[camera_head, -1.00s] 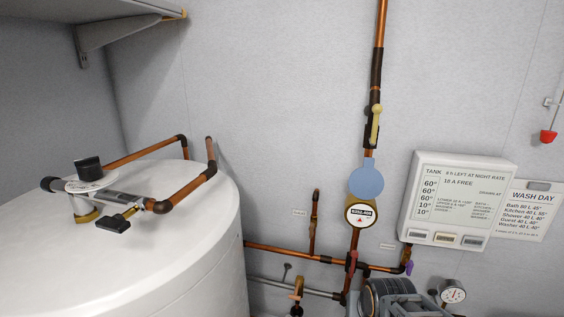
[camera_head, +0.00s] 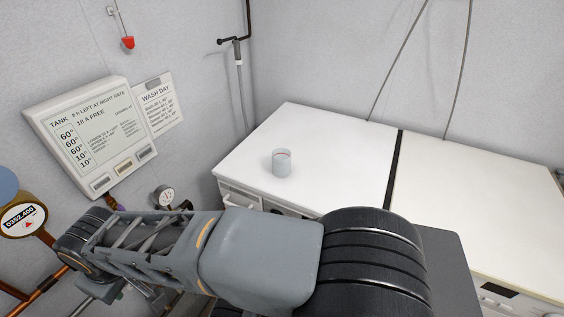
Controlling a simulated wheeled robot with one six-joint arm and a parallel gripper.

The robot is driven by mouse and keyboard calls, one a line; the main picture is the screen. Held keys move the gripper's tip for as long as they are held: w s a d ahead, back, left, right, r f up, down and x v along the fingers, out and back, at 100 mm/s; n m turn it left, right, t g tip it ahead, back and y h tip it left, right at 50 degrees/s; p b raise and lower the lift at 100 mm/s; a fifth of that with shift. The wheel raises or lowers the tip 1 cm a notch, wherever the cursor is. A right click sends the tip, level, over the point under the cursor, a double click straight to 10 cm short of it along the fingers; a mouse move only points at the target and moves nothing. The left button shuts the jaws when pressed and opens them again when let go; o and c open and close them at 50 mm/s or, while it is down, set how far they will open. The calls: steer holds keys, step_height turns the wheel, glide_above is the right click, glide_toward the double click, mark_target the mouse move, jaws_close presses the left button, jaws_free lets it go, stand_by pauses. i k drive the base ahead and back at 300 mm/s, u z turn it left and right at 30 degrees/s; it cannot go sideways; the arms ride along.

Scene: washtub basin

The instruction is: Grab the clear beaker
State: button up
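The clear beaker (camera_head: 281,165) stands upright on the white top of the left appliance (camera_head: 310,128). It is a small see-through cup, and I cannot tell whether it holds anything. My grey arm crosses the lower part of the view, in front of the appliance and well apart from the beaker. My gripper cannot be made out clearly; the far end of the arm at the lower left is partly hidden, and no fingertips show.
A second white appliance (camera_head: 480,200) stands to the right across a dark gap. A tank panel (camera_head: 92,140) and a wash-day notice (camera_head: 158,104) hang on the left wall. A gauge (camera_head: 164,196), a round meter (camera_head: 22,220) and copper pipes are at the left. The appliance top around the beaker is clear.

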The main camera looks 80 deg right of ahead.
mark_target(281, 157)
steer(key=z, duration=2.55)
steer(key=k, duration=0.45)
steer(key=u, duration=0.9)
steer(key=i, duration=0.5)
steer(key=z, duration=0.75)
